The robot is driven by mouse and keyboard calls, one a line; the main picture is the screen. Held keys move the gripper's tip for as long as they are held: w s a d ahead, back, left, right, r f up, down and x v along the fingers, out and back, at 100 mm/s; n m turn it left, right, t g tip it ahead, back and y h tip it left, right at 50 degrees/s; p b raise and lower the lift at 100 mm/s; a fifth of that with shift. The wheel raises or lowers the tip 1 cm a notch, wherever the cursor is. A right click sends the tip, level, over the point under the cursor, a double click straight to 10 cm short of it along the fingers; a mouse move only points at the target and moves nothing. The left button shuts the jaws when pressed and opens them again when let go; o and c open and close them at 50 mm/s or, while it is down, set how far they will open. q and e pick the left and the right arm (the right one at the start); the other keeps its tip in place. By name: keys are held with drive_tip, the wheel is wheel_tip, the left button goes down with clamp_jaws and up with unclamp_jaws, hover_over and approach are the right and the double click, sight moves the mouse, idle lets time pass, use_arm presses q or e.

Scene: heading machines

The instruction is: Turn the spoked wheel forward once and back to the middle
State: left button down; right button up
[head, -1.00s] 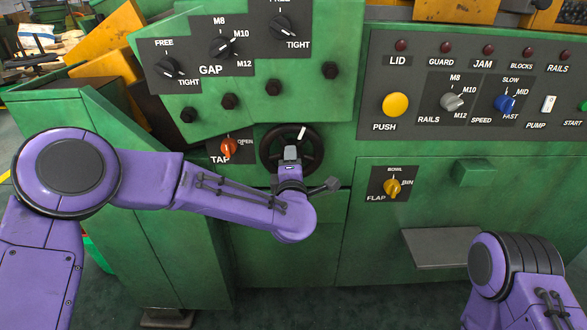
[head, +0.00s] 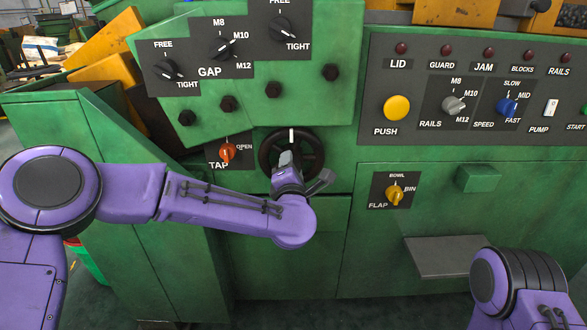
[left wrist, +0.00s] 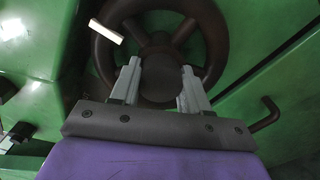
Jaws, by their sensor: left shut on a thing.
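The dark spoked wheel (head: 319,152) is set in the green machine front, below the upper panel. A white mark on its rim (head: 291,135) points straight up in the head view. My left gripper (head: 285,160) is at the wheel's middle, shut on its hub. In the left wrist view the two fingers of the left gripper (left wrist: 156,84) lie on either side of the round hub of the wheel (left wrist: 214,42), and the white mark shows at upper left. The gripper and wrist hide the lower part of the wheel. My right gripper is out of view.
An orange TAP knob (head: 228,153) sits close left of the wheel. A yellow FLAP knob (head: 395,195) is to the right. A grey shelf (head: 445,256) juts out at lower right. Several black bolt heads (head: 330,73) stick out above the wheel.

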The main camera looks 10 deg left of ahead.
use_arm(q)
drive_tip(key=shift+a, duration=0.15)
drive_tip(key=c, duration=0.5)
unclamp_jaws()
drive_tip(key=shift+c, duration=0.2)
drive_tip(key=shift+s, duration=0.15)
drive_tip(key=s+d, duration=0.1)
drive_tip(key=s, duration=0.9)
drive_tip(key=shift+d, duration=0.25)
